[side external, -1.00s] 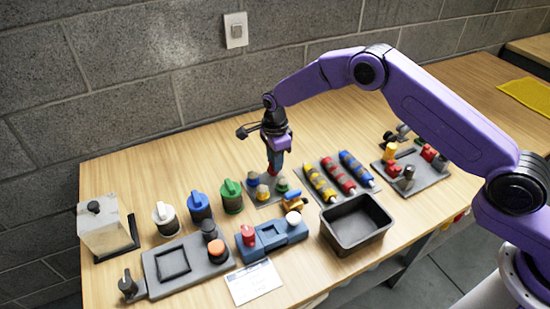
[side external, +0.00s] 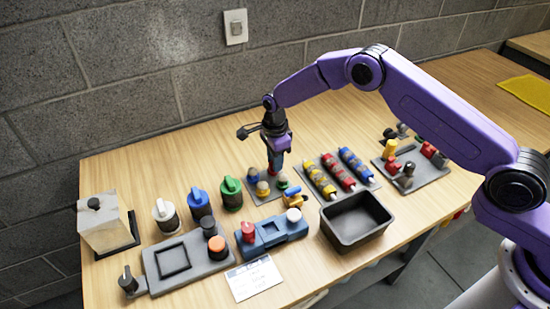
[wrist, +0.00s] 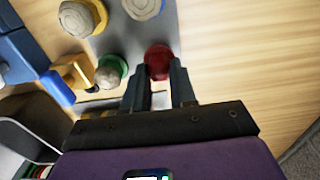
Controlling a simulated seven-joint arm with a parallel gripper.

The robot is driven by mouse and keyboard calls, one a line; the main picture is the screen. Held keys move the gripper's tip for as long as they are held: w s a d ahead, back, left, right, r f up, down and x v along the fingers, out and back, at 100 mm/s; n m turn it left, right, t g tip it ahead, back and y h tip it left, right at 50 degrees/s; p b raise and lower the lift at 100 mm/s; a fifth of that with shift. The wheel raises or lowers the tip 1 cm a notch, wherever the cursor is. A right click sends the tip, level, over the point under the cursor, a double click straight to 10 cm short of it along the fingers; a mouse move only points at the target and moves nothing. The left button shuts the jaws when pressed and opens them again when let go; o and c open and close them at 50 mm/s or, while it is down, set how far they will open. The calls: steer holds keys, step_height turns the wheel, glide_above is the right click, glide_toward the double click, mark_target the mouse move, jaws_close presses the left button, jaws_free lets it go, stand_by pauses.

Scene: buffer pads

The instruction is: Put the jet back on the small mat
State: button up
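The small grey mat (wrist: 115,42) lies below my gripper and carries several short pieces with grey or tan round tops, among them a yellow-ringed one (wrist: 82,17) and a green-ringed one (wrist: 110,72). My gripper (side external: 277,167) points down over the mat's back right part. In the wrist view its two fingers close around a red round-topped piece (wrist: 158,62), perhaps the jet. The red also shows between the fingers in the side view (side external: 279,162). The fingers hide its lower end, so I cannot tell whether it touches the mat.
An orange and blue piece (side external: 293,197) lies at the mat's front edge. A rack of yellow, red and blue rods (side external: 344,176) stands to the right, with an empty black bin (side external: 355,222) in front. A green-topped canister (side external: 231,194) stands close on the left.

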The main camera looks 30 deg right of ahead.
steer(key=o, duration=0.4)
steer(key=shift+o, duration=0.2)
steer(key=shift+r, duration=0.1)
step_height(320, 180, up, 17)
steer(key=s+r+n, duration=0.5)
steer(key=s+n, duration=0.2)
steer(key=s, duration=0.1)
steer(key=s+d+n, duration=0.6)
steer(key=s+n, duration=0.2)
steer(key=s, duration=0.3)
steer(key=s+d+n, duration=0.6)
steer(key=s+n, duration=0.1)
steer(key=s, duration=0.4)
steer(key=s+d+n, duration=0.6)
steer(key=s+n, duration=0.2)
steer(key=s, duration=0.4)
steer(key=shift+d+r+n, duration=0.25)
steer(key=shift+r+n, duration=0.05)
steer(key=shift+r, duration=0.1)
